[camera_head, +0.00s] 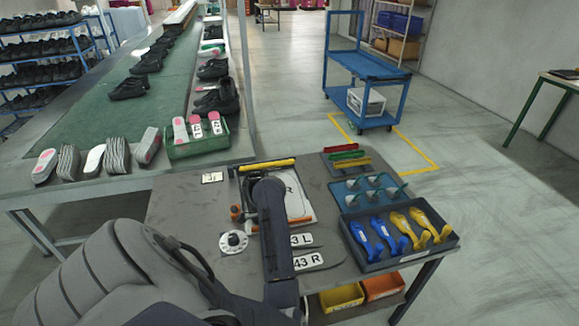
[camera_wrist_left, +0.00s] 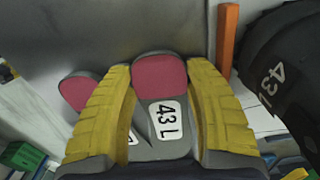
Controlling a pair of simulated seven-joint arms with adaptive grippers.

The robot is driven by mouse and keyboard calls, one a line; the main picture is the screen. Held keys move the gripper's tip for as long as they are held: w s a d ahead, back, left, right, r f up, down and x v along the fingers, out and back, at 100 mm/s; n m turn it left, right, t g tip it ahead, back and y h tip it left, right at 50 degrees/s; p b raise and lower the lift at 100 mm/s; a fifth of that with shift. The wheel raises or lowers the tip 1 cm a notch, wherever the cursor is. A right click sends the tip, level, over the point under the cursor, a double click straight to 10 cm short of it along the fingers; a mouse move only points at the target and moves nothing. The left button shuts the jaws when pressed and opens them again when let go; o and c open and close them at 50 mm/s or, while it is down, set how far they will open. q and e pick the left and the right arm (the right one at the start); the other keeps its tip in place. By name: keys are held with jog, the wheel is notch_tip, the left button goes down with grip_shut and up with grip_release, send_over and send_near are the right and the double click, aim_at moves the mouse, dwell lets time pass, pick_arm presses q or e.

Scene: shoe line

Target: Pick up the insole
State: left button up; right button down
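The 43 L insole (camera_wrist_left: 160,78) is grey with a pink heel and a white label. In the left wrist view it lies between the two yellow fingers of my left gripper (camera_wrist_left: 160,70). The fingers are apart on either side of it, with a gap at the left finger. In the head view the 43 L insole (camera_head: 304,240) lies flat on the dark table, its heel end hidden behind my left arm. The 43 R insole (camera_head: 312,261) lies beside it and shows in the left wrist view (camera_wrist_left: 76,92), partly behind the left finger. My right gripper is out of view.
A dark rounded object (camera_wrist_left: 270,75) marked 43 L and an orange post (camera_wrist_left: 228,38) stand right of the gripper. The table also holds a white dial (camera_head: 234,241) and a tray (camera_head: 372,257) of blue and yellow shoe forms. Other insoles stand in a green crate (camera_head: 198,148).

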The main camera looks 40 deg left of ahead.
pick_arm(q)
jog(key=shift+c, duration=0.9)
jog(key=shift+r, duration=0.1)
jog(key=shift+w+r, duration=0.1)
jog(key=shift+r, duration=0.5)
notch_tip(320, 180, up, 19)
jog(key=d, duration=0.1)
jog(key=s+n, duration=0.1)
jog(key=n, duration=0.5)
jog(key=s+d+n+h, duration=0.1)
jog(key=n, duration=0.5)
jog(key=s+f+n+g, duration=0.1)
jog(key=n, duration=0.5)
jog(key=shift+s+d+n+h, duration=0.15)
jog(key=shift+s+n+h, duration=0.2)
jog(key=shift+n+h, duration=0.05)
